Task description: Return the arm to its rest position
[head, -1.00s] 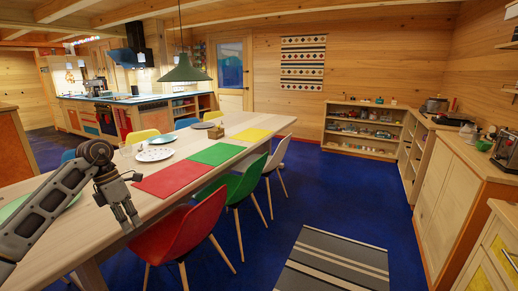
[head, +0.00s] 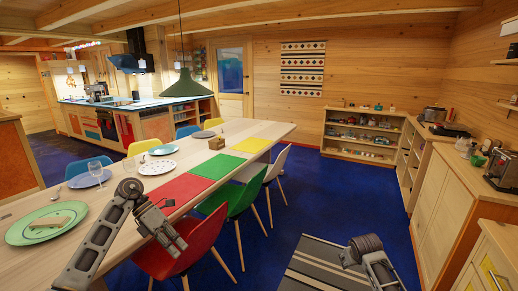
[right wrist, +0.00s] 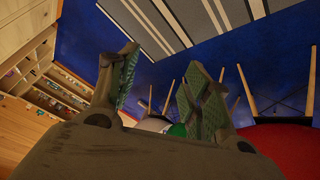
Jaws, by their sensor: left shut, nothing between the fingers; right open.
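My left arm comes in from the lower left in the head view. Its gripper (head: 176,243) is shut and empty, in front of the red chair and beside the table's near edge. My right arm (head: 371,262) shows at the bottom right of the head view, over the striped rug; its fingers cannot be made out there. In the right wrist view my right gripper (right wrist: 160,88) is open, with its two green-padded fingers apart and nothing between them.
The long wooden table (head: 122,222) holds plates, glasses and coloured mats. A red chair (head: 197,250) and a green chair (head: 243,192) stand along its near side. Blue floor and a striped rug (head: 312,262) lie right of them. Low cabinets (head: 437,205) line the right wall.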

